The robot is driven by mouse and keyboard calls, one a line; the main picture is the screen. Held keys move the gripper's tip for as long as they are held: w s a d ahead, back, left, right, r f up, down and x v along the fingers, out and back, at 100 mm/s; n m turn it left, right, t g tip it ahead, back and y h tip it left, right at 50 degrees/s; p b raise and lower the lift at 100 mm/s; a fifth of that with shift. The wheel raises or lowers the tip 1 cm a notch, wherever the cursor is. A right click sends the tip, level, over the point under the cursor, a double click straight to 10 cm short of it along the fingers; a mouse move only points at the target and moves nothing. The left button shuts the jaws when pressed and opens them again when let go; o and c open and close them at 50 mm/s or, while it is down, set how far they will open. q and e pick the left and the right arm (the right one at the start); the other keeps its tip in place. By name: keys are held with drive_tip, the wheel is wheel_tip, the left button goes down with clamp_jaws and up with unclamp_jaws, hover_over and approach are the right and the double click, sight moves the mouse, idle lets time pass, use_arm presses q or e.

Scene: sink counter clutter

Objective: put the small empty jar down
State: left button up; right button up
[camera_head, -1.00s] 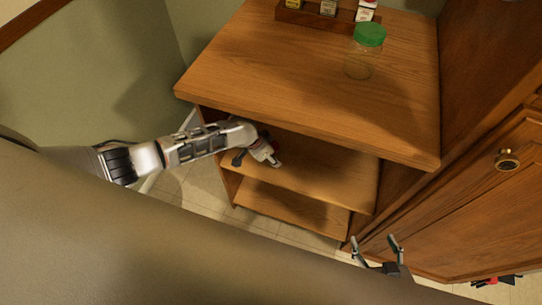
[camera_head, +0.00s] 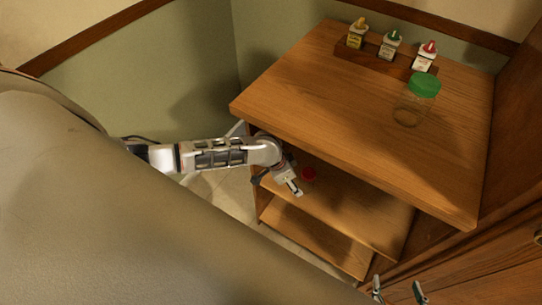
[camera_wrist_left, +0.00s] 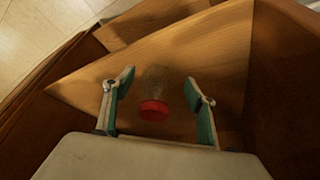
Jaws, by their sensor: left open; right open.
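A small clear jar with a red lid (camera_wrist_left: 153,109) is on the wooden shelf below the counter top. It appears empty and lies between the fingers in the left wrist view. Its red lid (camera_head: 308,174) shows in the head view, just right of my left gripper (camera_head: 293,188). The left gripper's two fingers (camera_wrist_left: 158,82) are spread, with a gap on each side of the jar. I cannot tell how deep the jar is between them. My right gripper (camera_head: 398,289) is open and empty at the bottom edge of the head view.
A larger clear jar with a green lid (camera_head: 424,86) stands on the counter top (camera_head: 330,100). Behind it, a wooden rack (camera_head: 372,62) holds several small bottles. The counter edge overhangs the shelf (camera_head: 350,205). A wooden cabinet (camera_head: 480,255) stands at the right.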

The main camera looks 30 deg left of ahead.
use_arm(q)
drive_tip(key=s+a, duration=0.5)
drive_tip(key=s, duration=0.1)
drive_tip(key=s+d+r+n+t+h, duration=0.1)
drive_tip(key=s+d+r+t, duration=0.15)
drive_tip(key=d, duration=0.35)
drive_tip(key=s+d+r+n+t+h, duration=0.1)
drive_tip(key=s+d+t+h, duration=0.15)
drive_tip(key=d, duration=0.45)
drive_tip(key=s+a+r+n+t+y, duration=0.1)
drive_tip(key=s+a+r+t+y, duration=0.1)
drive_tip(key=s+a, duration=0.4)
drive_tip(key=shift+s+a+r+n+y+p, duration=0.15)
drive_tip(key=shift+a+r+n+y+p, duration=0.25)
drive_tip(key=shift+a+y, duration=0.4)
